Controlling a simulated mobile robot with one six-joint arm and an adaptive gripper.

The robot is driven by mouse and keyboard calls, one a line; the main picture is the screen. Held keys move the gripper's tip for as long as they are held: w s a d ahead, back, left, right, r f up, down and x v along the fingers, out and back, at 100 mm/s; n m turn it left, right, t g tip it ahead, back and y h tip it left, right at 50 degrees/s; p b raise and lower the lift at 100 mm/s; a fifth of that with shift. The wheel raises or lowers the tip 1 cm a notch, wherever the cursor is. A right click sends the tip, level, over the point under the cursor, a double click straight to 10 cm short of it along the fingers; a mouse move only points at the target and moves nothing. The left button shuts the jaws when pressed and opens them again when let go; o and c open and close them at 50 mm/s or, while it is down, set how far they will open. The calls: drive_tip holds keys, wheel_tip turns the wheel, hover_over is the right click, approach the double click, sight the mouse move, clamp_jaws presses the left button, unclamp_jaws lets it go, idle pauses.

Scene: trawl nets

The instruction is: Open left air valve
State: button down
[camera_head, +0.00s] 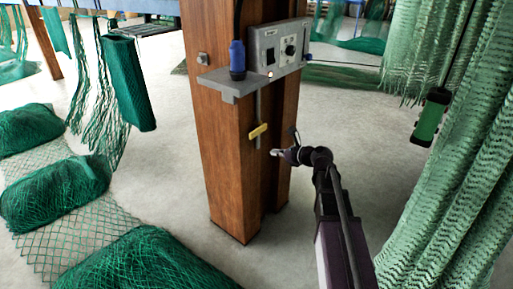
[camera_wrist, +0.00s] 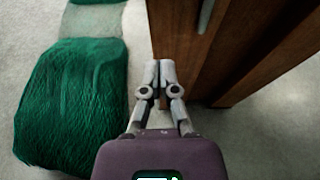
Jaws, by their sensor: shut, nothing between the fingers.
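A yellow valve handle (camera_head: 258,131) sits on a thin grey pipe (camera_head: 257,106) that runs down the front of a wooden post (camera_head: 220,130). The handle is slightly tilted, lying across the pipe. It is the only such handle I can see. My gripper (camera_head: 276,153) is shut and empty, a little below and to the right of the handle in the head view, apart from it. In the wrist view my gripper (camera_wrist: 159,66) has its fingertips together beside the post (camera_wrist: 185,40). The grey pipe's lower end (camera_wrist: 206,14) shows there at the top; the handle is out of that view.
A grey shelf (camera_head: 222,79) with a blue bottle-like object (camera_head: 237,57) and a control box (camera_head: 280,47) stick out above the handle. Green net bundles (camera_head: 58,188) lie on the floor at left. Hanging nets (camera_head: 450,150) flank the right. Floor around the post is clear.

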sight(257, 130)
drive_tip(key=shift+w+f, duration=0.1)
drive_tip(key=shift+w, duration=0.05)
idle(0.4)
drive_tip(key=w+a, duration=0.6)
drive_tip(key=shift+w+a+r+p, duration=0.2)
drive_tip(key=shift+a+r+p, duration=0.1)
drive_tip(key=shift+r+p, duration=0.1)
idle(0.6)
drive_tip(key=shift+d+r, duration=0.1)
drive_tip(key=shift+d, duration=0.15)
idle(0.5)
